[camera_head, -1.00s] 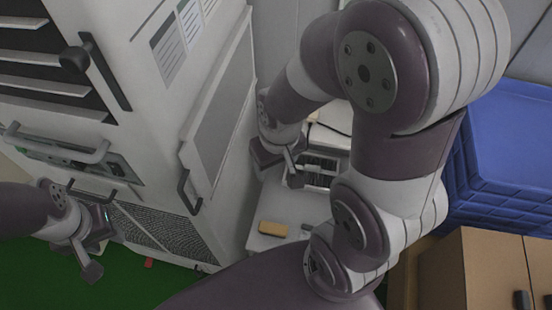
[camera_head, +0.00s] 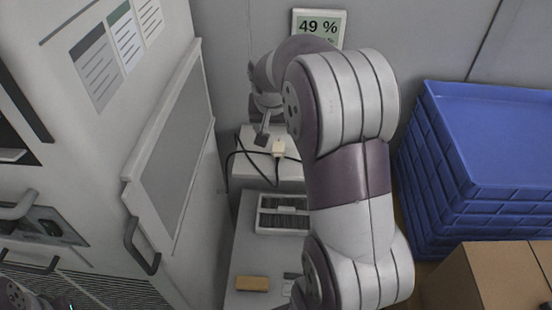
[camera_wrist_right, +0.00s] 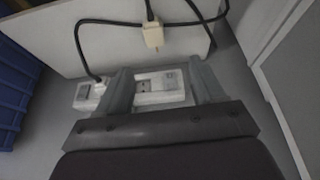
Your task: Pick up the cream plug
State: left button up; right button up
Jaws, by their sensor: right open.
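The cream plug (camera_head: 279,148) lies on a small white stand (camera_head: 253,163) at the back, with a black cable running from it. In the right wrist view the plug (camera_wrist_right: 153,36) sits beyond the fingertips, on the white surface. My right gripper (camera_wrist_right: 160,72) is open and empty. Its two fingers reach over a white power strip (camera_wrist_right: 160,98), with the plug ahead and apart from them. In the head view my right gripper (camera_head: 263,137) is just left of the plug, largely hidden by my arm. Only part of my left arm shows, at bottom left.
A white plug (camera_wrist_right: 97,90) with a black cable is in the strip's left end. A cabinet (camera_head: 165,165) stands left, blue crates (camera_head: 480,150) and a cardboard box (camera_head: 490,275) right. A dark-slotted tray (camera_head: 283,212) and yellow block (camera_head: 252,283) lie in front.

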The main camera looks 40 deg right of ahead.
aim_at(278, 148)
jog(key=x, duration=0.4)
jog(key=p+x, duration=0.1)
jog(key=x, duration=0.3)
jog(key=s+x, duration=0.1)
jog(key=x, duration=0.3)
jog(key=shift+d+f+p, duration=0.15)
jog(key=shift+d+p, duration=0.15)
jog(key=shift+d, duration=0.05)
jog(key=shift+w+f, duration=0.1)
jog(key=c, duration=1.2)
jog(key=shift+r, duration=0.7)
jog(key=shift+c, duration=0.2)
notch_tip(278, 148, up, 3)
jog(key=shift+f, duration=0.1)
jog(key=s+d+r+b, duration=0.1)
jog(key=s+d+r, duration=0.2)
jog(key=s+r, duration=0.4)
jog(key=s, duration=0.4)
jog(key=shift+d, duration=0.4)
